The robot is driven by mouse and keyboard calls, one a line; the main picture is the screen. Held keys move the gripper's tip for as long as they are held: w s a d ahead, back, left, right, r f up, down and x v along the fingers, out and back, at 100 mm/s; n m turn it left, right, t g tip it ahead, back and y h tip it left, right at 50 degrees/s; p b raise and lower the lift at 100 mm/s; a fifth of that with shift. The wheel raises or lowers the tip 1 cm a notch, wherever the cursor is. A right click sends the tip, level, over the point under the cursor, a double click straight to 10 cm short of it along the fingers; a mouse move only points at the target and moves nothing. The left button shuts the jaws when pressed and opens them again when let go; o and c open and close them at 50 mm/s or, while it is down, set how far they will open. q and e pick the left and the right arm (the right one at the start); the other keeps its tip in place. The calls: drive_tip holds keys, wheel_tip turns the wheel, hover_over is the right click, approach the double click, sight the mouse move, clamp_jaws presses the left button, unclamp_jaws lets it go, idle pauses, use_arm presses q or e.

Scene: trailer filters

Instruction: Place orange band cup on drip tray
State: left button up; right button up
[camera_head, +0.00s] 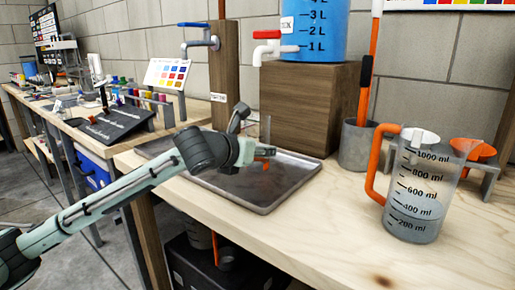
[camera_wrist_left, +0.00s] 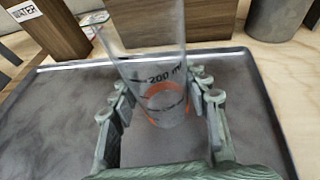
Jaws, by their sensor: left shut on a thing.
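The clear cup with an orange band (camera_wrist_left: 160,62) is between the two fingers of my left gripper (camera_wrist_left: 161,108) in the left wrist view. A "200 ml" mark shows on it. In the head view, my left gripper (camera_head: 262,152) is shut on the cup, whose clear wall is hard to see there. The cup is over the dark metal drip tray (camera_head: 262,205), whose rim and floor also show in the left wrist view (camera_wrist_left: 262,125). I cannot tell whether the cup's base touches the tray. My right gripper is not in view.
A wooden block (camera_head: 310,105) bearing a blue container (camera_head: 320,38) with a red tap (camera_head: 266,35) stands behind the tray. A wooden post (camera_head: 225,75) holds a blue tap (camera_head: 197,42). A large measuring jug (camera_head: 418,190) stands at right. The table's front is clear.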

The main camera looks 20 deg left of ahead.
use_arm(q)
drive_tip(key=o, duration=1.1)
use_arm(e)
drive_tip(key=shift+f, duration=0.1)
use_arm(q)
drive_tip(key=shift+r, duration=0.1)
drive_tip(key=v, duration=1.2)
drive_tip(key=shift+p, duration=0.4)
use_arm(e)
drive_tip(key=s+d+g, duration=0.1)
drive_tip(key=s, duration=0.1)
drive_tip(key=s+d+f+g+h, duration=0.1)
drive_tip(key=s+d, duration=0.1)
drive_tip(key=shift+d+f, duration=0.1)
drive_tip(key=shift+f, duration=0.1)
